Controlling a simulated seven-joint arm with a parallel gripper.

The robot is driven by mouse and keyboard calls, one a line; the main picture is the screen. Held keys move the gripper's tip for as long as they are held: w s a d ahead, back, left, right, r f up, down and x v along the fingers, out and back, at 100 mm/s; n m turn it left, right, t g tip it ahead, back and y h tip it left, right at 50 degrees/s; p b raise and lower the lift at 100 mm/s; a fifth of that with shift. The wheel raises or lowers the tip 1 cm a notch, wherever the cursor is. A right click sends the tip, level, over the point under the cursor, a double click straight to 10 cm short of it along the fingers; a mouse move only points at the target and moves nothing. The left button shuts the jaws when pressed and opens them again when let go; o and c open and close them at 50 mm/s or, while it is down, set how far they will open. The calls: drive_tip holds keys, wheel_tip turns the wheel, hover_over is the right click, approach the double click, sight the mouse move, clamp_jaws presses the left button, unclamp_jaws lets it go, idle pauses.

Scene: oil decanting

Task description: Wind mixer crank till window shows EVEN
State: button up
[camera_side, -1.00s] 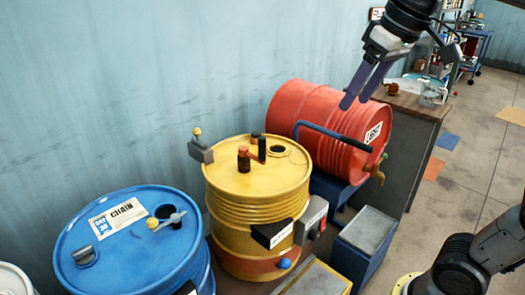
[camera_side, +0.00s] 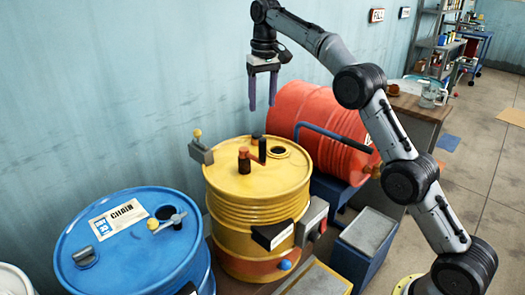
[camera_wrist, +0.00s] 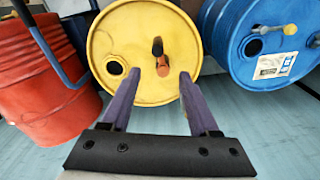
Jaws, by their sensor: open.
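The yellow drum (camera_side: 258,205) stands upright in the middle of the side view, with a red and black crank (camera_side: 250,156) on its lid. The crank also shows in the wrist view (camera_wrist: 160,62), between my fingers as seen from above. A dark box (camera_side: 272,235) and a grey box (camera_side: 312,220) are fixed to the drum's front; I cannot read any window text. My gripper (camera_side: 262,106) is open and empty, pointing down above the drum lid, apart from the crank. Its purple fingers also show in the wrist view (camera_wrist: 153,88).
A blue drum (camera_side: 130,255) stands at the left, and a red drum (camera_side: 310,110) lies on its side behind right. A blue bar (camera_side: 330,135) sticks out before the red drum. A grey-topped blue box (camera_side: 368,235) stands at the right. A lever (camera_side: 201,150) rises from the yellow lid's left edge.

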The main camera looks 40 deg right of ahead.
sight(262, 161)
drive_tip(key=f, duration=0.3)
drive_tip(key=shift+w+d+f+g, duration=0.2)
drive_tip(key=shift+w+d+g, duration=0.1)
wheel_tip(262, 161, down, 13)
drive_tip(key=shift+f, duration=0.2)
clamp_jaws()
idle(0.3)
idle(1.2)
